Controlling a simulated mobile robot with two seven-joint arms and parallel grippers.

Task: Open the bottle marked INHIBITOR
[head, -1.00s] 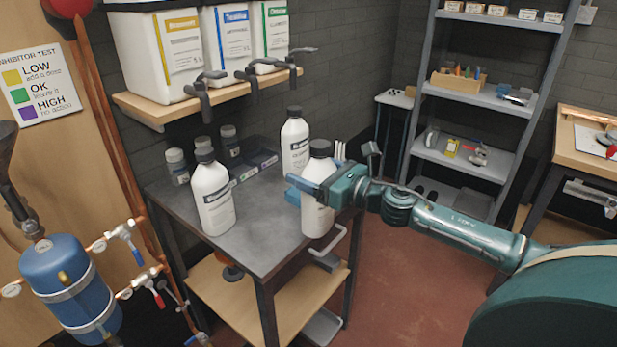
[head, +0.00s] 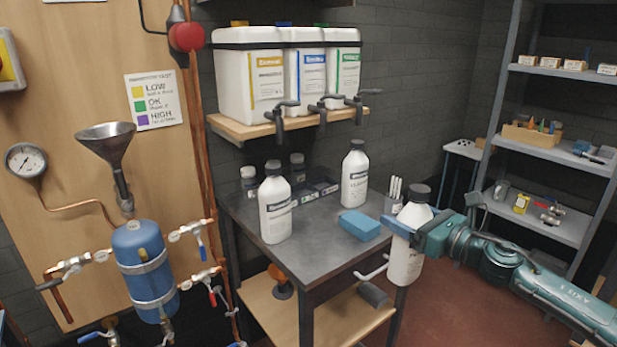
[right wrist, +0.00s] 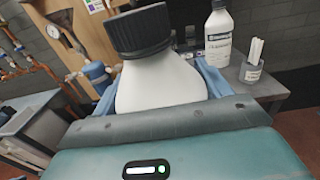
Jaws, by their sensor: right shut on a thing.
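My right gripper (head: 410,232) is shut around the body of a white bottle (head: 404,262) with a black ribbed cap (head: 420,193). The bottle is held upright just off the table's right front corner. In the right wrist view the bottle's shoulder (right wrist: 165,85) sits between the blue fingers, with its cap on; its label is not readable. Two similar capped white bottles stand on the table, one at the left (head: 274,212) and one at the back (head: 355,182). Their label words are too small to read surely. My left gripper is not in view.
The grey table (head: 300,262) carries a blue block (head: 360,225), a cup of white strips (head: 394,200) and small jars at the back. A shelf of white canisters with taps (head: 250,85) hangs above. A blue vessel (head: 145,262) with pipes stands left.

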